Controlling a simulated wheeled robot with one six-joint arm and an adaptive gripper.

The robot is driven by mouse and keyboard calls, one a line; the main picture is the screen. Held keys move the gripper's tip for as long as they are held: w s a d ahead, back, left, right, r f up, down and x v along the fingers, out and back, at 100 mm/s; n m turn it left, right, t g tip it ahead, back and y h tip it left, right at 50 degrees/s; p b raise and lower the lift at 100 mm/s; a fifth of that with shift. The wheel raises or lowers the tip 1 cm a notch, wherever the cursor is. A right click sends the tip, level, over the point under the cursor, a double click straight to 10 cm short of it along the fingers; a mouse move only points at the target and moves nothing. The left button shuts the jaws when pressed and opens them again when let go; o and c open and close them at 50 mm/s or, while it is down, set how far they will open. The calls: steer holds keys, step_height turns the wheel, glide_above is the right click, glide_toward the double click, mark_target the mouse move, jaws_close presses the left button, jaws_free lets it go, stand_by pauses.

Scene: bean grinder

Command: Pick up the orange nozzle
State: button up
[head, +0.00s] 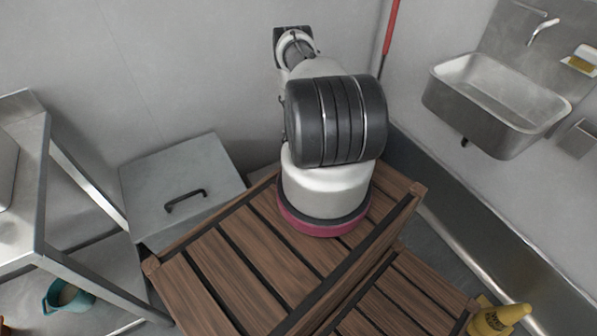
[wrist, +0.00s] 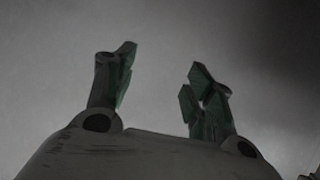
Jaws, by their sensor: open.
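I see no clearly orange nozzle in either view. A yellow, tapering object (head: 503,318) lies low at the bottom right of the head view, partly cut off by the frame edge; I cannot tell whether it is the nozzle. My gripper (wrist: 162,72) shows in the wrist view with its two dark green fingers spread apart and nothing between them. Only a plain grey surface is behind it. In the head view my arm hides the gripper.
A wooden slatted top (head: 215,275) is under my arm. A grey lidded box (head: 160,180) and a metal table frame (head: 85,185) are at left, with a teal jug (head: 68,298) below. A metal sink (head: 495,100) hangs on the right wall, near a red pole (head: 391,25).

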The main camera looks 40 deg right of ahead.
steer(key=s+a+f+m+h, duration=0.1)
steer(key=s+a+f, duration=0.4)
steer(key=s+f, duration=0.6)
steer(key=shift+t, duration=0.4)
steer(key=x, duration=0.4)
steer(key=r+x, duration=0.1)
steer(key=x, duration=0.1)
steer(key=shift+w+d, duration=0.1)
steer(key=shift+d, duration=0.3)
steer(key=shift+r, duration=0.1)
jaws_close()
